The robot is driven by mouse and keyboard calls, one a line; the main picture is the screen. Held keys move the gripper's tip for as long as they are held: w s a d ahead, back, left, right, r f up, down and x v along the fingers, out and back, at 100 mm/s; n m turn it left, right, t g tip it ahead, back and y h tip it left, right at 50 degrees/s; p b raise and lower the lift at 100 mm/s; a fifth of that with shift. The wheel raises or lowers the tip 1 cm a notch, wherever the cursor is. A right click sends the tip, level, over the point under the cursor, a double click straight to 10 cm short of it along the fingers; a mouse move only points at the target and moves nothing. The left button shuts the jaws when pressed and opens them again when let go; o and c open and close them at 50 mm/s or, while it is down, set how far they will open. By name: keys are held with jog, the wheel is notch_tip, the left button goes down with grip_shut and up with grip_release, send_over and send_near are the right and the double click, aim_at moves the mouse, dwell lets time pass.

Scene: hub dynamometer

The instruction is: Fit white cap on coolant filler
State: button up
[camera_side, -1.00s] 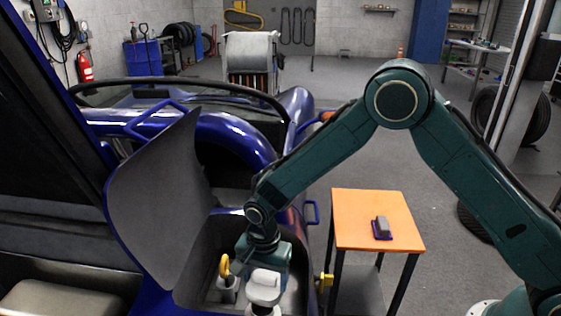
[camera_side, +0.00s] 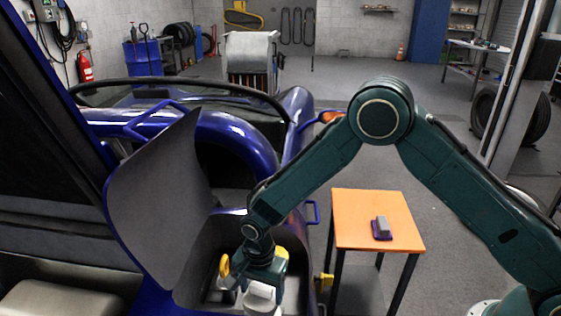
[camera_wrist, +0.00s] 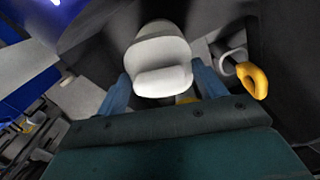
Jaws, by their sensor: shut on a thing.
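The white cap (camera_wrist: 163,82) shows between the two blue fingers of my gripper (camera_wrist: 162,90) in the wrist view, and the gripper is shut on it. A wider, rounded white part (camera_wrist: 160,48) shows just beyond it; I cannot tell where one ends and the other begins. In the side view the white cap (camera_side: 261,291) is at the bottom, in the open bay, with my gripper (camera_side: 263,280) over it. The coolant filler cannot be made out clearly. Whether the cap touches or sits on anything below is hidden.
A yellow ring handle (camera_side: 224,266) stands beside my gripper on the left; it shows at right in the wrist view (camera_wrist: 256,82). Another yellow part (camera_side: 282,253) is behind the gripper. The raised panel (camera_side: 160,205) is close on the left. An orange table (camera_side: 372,207) stands to the right.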

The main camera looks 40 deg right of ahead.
aim_at(261, 294)
jog(key=shift+f, duration=1.5)
jog(key=shift+f, duration=0.6)
dwell(0.6)
jog(key=o, duration=0.7)
jog(key=shift+r, duration=0.1)
jog(key=shift+r, duration=5.4)
jog(key=shift+d+r, duration=0.1)
jog(key=shift+r, duration=0.05)
